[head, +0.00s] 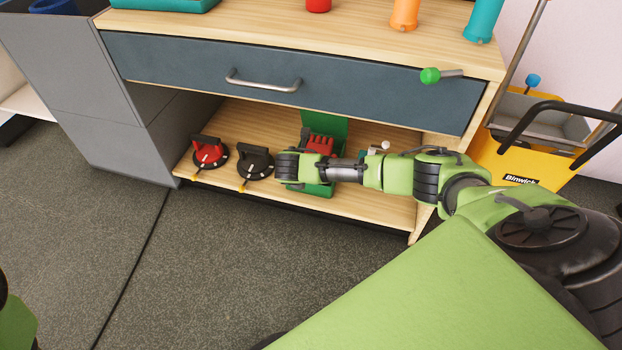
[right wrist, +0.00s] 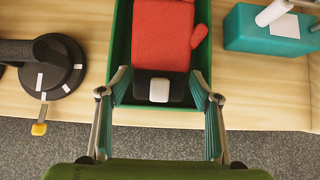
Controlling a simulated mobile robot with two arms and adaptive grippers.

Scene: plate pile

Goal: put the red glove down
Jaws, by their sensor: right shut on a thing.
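The red glove (right wrist: 162,38) has a black cuff with a white patch. It lies within the outline of a green open box (right wrist: 122,45); I cannot tell whether it rests on the floor of the box. My right gripper (right wrist: 161,88) is shut on the cuff, one finger at each side. In the head view the glove (head: 320,144) shows red behind my right wrist, over the lower shelf, with the green box (head: 326,124) around it. The fingers are hidden there by my arm. My left gripper is not in view.
A black dial-like device (right wrist: 52,66) and a red one (head: 208,153) stand left of the box on the wooden shelf (head: 385,205). A teal box (right wrist: 262,32) is close on its right. The drawer (head: 200,65) overhangs the shelf. A yellow bucket (head: 520,160) stands at right.

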